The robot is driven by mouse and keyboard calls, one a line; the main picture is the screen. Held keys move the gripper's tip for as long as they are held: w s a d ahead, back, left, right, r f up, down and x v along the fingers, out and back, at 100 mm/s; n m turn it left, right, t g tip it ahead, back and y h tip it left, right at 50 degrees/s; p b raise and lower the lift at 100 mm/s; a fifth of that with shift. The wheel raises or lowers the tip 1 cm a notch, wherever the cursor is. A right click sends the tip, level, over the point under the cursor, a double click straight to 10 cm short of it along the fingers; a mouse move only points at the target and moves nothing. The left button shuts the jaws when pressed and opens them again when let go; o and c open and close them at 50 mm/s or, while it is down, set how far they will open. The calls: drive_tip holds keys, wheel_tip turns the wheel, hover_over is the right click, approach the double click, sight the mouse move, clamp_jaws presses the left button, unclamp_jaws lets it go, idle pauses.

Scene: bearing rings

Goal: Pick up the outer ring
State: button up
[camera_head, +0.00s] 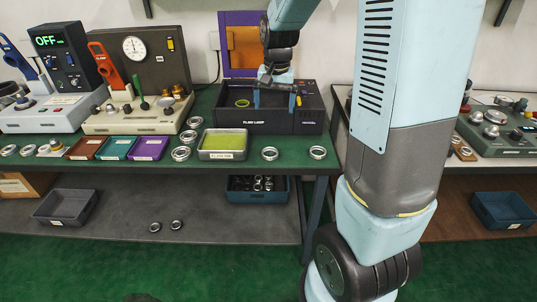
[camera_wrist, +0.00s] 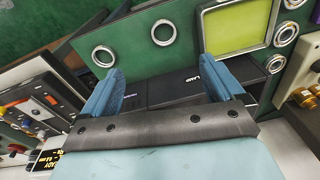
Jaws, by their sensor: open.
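Several metal rings lie on the green bench; which one is the task's outer ring I cannot tell. Two rings, one ring (camera_head: 270,153) and another ring (camera_head: 318,152), lie apart at the bench's front right; two rings also show in the wrist view (camera_wrist: 163,32) (camera_wrist: 104,56). A yellow-green ring (camera_head: 242,103) shows in the black flaw lamp box (camera_head: 268,127). My gripper (camera_head: 273,98) is above that box, fingers pointing down. In the wrist view its blue fingers (camera_wrist: 160,85) stand wide apart with nothing between them.
A metal tray with a green-yellow bed (camera_head: 222,156) stands at the bench front, with several rings (camera_head: 181,153) to its left. Red, teal and purple trays (camera_head: 148,148) lie farther left, before a gauge machine (camera_head: 140,115). A blue bin (camera_head: 258,196) sits on the shelf below.

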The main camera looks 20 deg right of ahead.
drive_tip(key=m+g, duration=0.1)
hover_over(270, 151)
wheel_tip(270, 151, down, 7)
wheel_tip(270, 151, down, 14)
drive_tip(key=shift+s+a+r, duration=0.1)
drive_tip(key=shift+s+r, duration=0.05)
drive_tip(key=shift+r, duration=0.1)
drive_tip(key=shift+c, duration=0.3)
drive_tip(key=c, duration=1.1)
